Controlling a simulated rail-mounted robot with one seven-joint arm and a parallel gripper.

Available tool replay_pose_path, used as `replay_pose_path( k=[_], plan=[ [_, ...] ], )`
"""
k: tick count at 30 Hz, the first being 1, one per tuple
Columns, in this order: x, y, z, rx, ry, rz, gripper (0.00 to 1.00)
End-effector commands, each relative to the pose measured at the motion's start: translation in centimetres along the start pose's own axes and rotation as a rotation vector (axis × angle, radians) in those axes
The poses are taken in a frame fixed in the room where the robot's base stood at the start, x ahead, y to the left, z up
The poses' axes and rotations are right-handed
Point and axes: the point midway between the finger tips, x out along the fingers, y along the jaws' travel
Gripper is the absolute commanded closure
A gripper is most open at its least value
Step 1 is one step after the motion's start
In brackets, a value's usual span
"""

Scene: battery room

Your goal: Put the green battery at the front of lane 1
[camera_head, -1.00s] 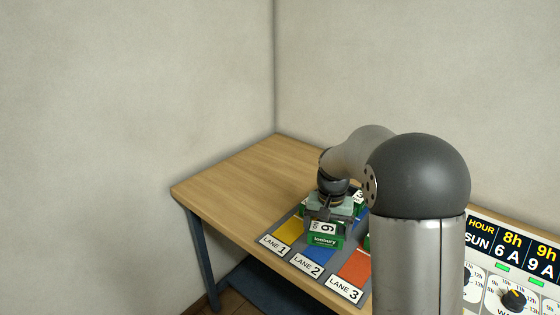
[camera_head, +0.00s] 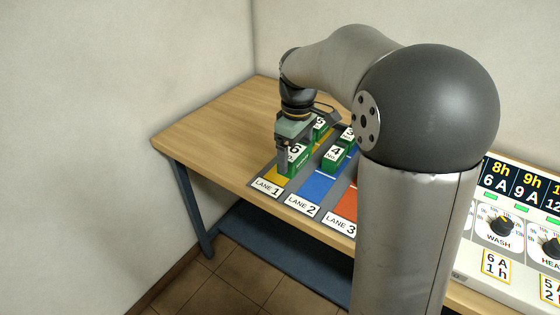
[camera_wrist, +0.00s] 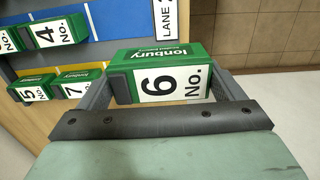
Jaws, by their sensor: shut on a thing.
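The green battery (camera_head: 299,158) with a white "6" label is between the fingers of my gripper (camera_head: 291,160). In the wrist view the battery (camera_wrist: 165,76) sits between both fingers, its "lonbury" side facing the top of the picture. My gripper is shut on it at the yellow strip of lane 1 (camera_head: 272,177), a little behind the "LANE 1" sign (camera_head: 267,187). I cannot tell whether the battery's underside touches the strip. The gripper hides part of the battery and of the lane behind it.
Another green battery (camera_head: 320,127) stands behind in lane 1. Green battery No. 4 (camera_head: 334,156) and one more (camera_head: 347,134) stand in blue lane 2 (camera_head: 313,186). Lane 3 (camera_head: 345,203) is red. The wooden table (camera_head: 215,127) is clear to the left. A control panel (camera_head: 515,225) is at right.

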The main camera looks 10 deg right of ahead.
Motion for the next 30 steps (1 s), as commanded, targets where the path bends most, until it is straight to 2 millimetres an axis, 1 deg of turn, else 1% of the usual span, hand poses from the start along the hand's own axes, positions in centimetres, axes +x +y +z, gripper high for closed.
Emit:
replay_pose_path(
  k=[1,6,7,10,13,16,23,28,30],
  plan=[
    [0.4,0.8,-1.0,0.000,-0.002,-0.002,0.54],
    [2.1,3.5,-4.1,0.001,-0.001,-0.001,0.54],
    [2.5,3.9,-4.6,0.002,-0.001,-0.001,0.54],
    [4.6,4.8,-5.6,0.002,-0.002,-0.002,0.54],
    [6.1,5.6,-6.6,0.002,0.000,0.000,0.54],
    [7.1,6.2,-7.2,0.002,0.000,0.000,0.54],
    [8.2,6.8,-7.9,0.003,0.001,0.001,0.54],
    [10.5,6.8,-7.9,0.003,-0.001,-0.002,0.54],
    [11.2,6.8,-7.9,0.003,0.001,0.000,0.54]
  ],
)
